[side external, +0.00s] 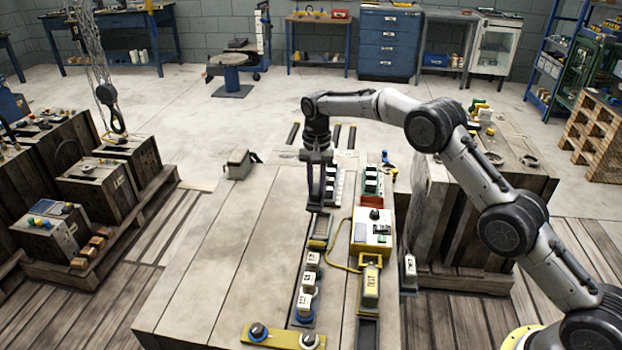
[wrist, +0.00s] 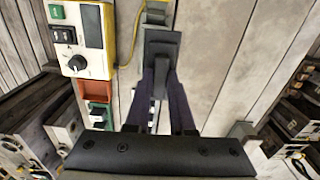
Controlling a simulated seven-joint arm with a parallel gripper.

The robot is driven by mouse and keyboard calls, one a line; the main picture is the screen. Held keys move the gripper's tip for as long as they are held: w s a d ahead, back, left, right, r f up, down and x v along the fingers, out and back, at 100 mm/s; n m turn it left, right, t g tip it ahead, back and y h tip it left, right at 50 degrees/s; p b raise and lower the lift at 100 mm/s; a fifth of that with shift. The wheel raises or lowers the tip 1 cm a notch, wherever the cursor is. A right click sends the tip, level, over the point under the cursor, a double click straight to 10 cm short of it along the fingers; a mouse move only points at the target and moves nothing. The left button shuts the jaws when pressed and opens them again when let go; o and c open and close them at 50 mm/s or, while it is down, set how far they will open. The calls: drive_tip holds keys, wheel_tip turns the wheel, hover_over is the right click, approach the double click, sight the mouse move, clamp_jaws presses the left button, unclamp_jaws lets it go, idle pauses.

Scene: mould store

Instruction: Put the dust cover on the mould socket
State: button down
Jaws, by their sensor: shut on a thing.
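My gripper (wrist: 161,76) is shut on a dark grey, block-like piece, which I take to be the dust cover (wrist: 162,46). The cover sits between the fingertips, and its flat face shows in the wrist view. In the side view my gripper (side external: 317,200) points down over the row of parts on the table, with the cover small and dark at its tips. I cannot clearly tell which part is the mould socket. A grey-tan block (wrist: 155,16) lies just past the cover in the wrist view and may be it. Contact below the cover is hidden.
A control box with a black knob (side external: 375,215) and a yellow cable stands right of my gripper. The wide left of the tabletop (side external: 235,240) is mostly clear.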

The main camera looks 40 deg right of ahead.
drive_tip(key=d+f, duration=0.1)
drive_tip(key=f, duration=0.2)
drive_tip(key=shift+s+d, duration=0.15)
drive_tip(key=shift+d, duration=0.25)
drive_tip(key=shift+f, duration=2.4)
drive_tip(key=shift+f, duration=0.85)
drive_tip(key=shift+c, duration=1.5)
unclamp_jaws()
drive_tip(key=shift+r, duration=0.1)
drive_tip(key=shift+r, duration=3.65)
